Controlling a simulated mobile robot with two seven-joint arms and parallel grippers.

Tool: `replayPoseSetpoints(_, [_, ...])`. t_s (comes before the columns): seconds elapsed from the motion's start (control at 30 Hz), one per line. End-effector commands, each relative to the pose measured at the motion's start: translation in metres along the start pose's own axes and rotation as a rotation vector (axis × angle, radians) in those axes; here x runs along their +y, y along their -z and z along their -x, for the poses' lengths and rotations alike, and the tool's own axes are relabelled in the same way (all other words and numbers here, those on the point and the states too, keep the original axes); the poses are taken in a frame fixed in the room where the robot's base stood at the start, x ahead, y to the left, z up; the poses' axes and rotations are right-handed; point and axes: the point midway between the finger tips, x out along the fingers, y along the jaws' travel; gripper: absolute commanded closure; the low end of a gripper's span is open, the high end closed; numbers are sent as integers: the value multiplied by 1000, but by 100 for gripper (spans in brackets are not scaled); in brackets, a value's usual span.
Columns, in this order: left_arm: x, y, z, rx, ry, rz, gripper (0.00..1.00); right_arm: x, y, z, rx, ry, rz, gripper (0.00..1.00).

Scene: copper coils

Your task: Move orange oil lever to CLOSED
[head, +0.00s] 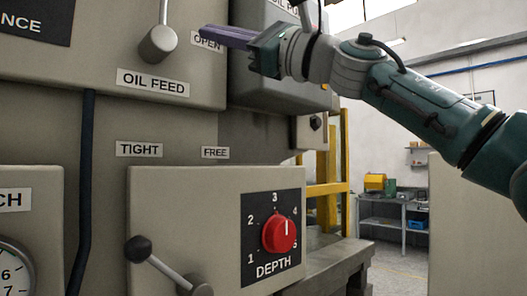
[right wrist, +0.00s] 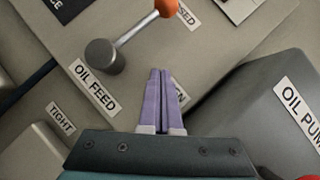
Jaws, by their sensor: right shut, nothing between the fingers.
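The oil lever has a grey hub (head: 157,44) above the OIL FEED label (head: 152,83), and its rod runs up out of the head view. The right wrist view shows the hub (right wrist: 104,57), the rod (right wrist: 136,29) and the orange knob (right wrist: 166,8) at the top edge. The knob is beside a label ending in "SED" (right wrist: 187,16), whose start is hidden. My right gripper (head: 205,33) has its purple fingers shut and empty, in front of the partly covered OPEN label (head: 207,43). In the right wrist view the fingertips (right wrist: 161,72) are apart from the lever. My left gripper is not in view.
Below are TIGHT (head: 139,150) and FREE (head: 215,153) labels, a black-knobbed lever (head: 138,250) and a red DEPTH dial (head: 279,235). The OIL PUMP box (right wrist: 270,110) stands close beside the gripper. A yellow frame (head: 327,165) and workbench (head: 385,205) are behind.

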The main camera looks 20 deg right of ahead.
Motion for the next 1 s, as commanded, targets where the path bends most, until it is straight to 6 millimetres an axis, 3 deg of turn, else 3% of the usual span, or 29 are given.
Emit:
replayPoseSetpoints(0.3, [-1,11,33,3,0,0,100,18,20,13,1,233,-360,100])
replayPoseSetpoints(0.57, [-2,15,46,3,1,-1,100,43,35,23,1,437,-660,100])
replayPoseSetpoints(0.6, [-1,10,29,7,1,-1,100,55,46,33,3,435,-651,100])
replayPoseSetpoints(0.73, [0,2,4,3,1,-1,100,74,60,48,2,431,-642,100])
replayPoseSetpoints(1.0, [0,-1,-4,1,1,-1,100,92,51,95,3,428,-638,100])
